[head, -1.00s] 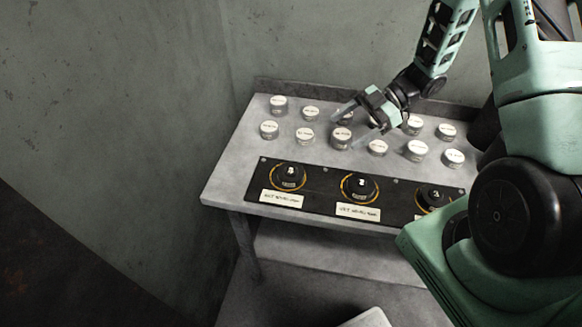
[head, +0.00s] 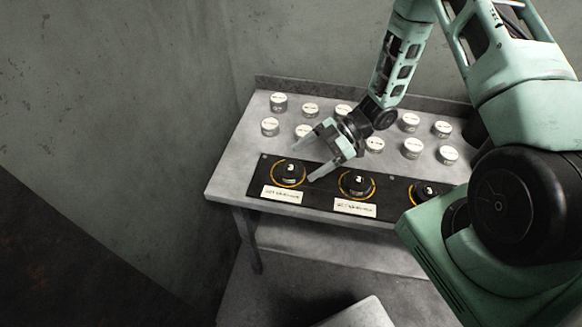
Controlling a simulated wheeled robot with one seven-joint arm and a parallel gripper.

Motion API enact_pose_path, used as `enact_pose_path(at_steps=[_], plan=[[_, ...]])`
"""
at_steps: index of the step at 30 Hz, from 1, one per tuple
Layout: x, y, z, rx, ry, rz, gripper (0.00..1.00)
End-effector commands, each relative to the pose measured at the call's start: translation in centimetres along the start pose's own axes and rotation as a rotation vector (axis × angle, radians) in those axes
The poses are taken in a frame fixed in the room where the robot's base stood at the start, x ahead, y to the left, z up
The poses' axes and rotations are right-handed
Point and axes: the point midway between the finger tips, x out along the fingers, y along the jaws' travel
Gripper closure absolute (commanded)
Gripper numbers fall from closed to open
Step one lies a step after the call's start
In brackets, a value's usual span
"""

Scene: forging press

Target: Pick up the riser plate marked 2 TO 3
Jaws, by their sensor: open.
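Several round riser plates with white labelled tops stand in two rows on the grey table; their print is too small to read, so I cannot tell which one is marked 2 TO 3. One is the far-left plate (head: 278,102), with another in front of it (head: 270,127). One plate (head: 304,131) is just behind my gripper's left finger. My gripper (head: 305,163) is open, its fingers pointing left and down over the front part of the table, with nothing visible between them. My gripper and wrist hide part of the front row.
A black panel (head: 322,190) at the table's front carries three black knob-like pieces in yellow rings: left (head: 290,172), middle (head: 357,183) and right (head: 429,191). White label cards lie before two of them. A raised edge (head: 300,85) runs along the table's back.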

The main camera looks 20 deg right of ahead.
Motion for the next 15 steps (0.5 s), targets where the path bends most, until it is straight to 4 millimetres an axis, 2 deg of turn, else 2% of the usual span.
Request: enact_pose_path(at_steps=[3,7,15], plan=[[1.7,0.0,-0.7,0.002,0.003,-0.002,0.14],[3.4,0.1,-0.5,0.002,0.002,-0.002,0.14],[4.0,0.1,-0.3,0.000,0.000,0.001,0.14]])
